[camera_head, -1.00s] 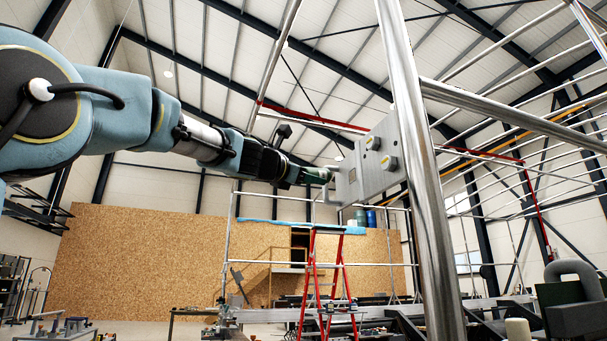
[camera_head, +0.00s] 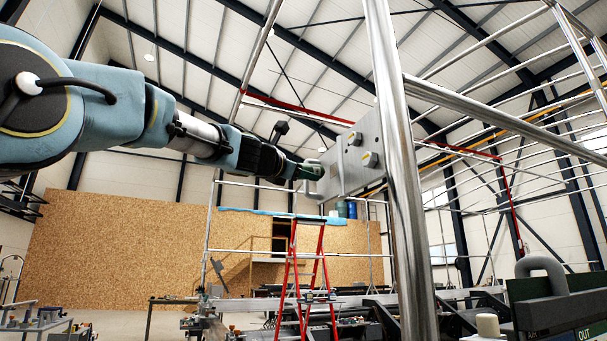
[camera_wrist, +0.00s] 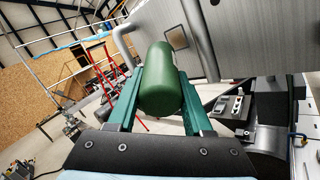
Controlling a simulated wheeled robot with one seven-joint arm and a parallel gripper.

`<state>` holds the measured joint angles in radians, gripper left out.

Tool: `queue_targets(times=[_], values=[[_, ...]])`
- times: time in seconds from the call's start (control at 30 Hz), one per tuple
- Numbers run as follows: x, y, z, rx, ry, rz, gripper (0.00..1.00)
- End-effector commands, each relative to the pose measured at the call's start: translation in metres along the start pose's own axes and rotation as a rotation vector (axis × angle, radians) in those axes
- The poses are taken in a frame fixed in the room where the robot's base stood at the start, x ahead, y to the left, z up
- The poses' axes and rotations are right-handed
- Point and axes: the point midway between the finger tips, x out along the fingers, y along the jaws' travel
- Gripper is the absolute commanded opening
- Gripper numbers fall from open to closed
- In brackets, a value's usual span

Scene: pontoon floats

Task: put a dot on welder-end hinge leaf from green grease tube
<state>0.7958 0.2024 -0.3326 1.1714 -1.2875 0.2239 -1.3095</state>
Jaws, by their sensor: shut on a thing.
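My gripper (camera_head: 301,172) is at the end of my outstretched arm, with its two green fingers shut on the green grease tube (camera_wrist: 161,82). In the wrist view the tube lies between the fingers, pointing away from the camera; its far end is hidden. A grey metal plate (camera_head: 340,170) with round bolts and a bent handle stands just beyond the tube, beside a shiny upright post. The plate also fills the upper right of the wrist view (camera_wrist: 230,45). I cannot tell whether the tube touches it, nor which part is the welder-end hinge leaf.
The shiny post (camera_head: 398,200) and a sloping rail (camera_head: 490,110) stand right of the plate. A red stepladder (camera_head: 303,270) stands below and behind the gripper. A chipboard wall (camera_head: 130,240) closes the back. Open air lies below the arm.

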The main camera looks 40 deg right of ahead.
Motion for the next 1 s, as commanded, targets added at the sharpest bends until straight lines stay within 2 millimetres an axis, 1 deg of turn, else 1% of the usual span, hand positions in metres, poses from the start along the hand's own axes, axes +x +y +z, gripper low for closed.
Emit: queue_targets(times=[1.0], values=[[0.013, -0.009, 0.004, 0.000, 0.000, 0.000, 0.00]])
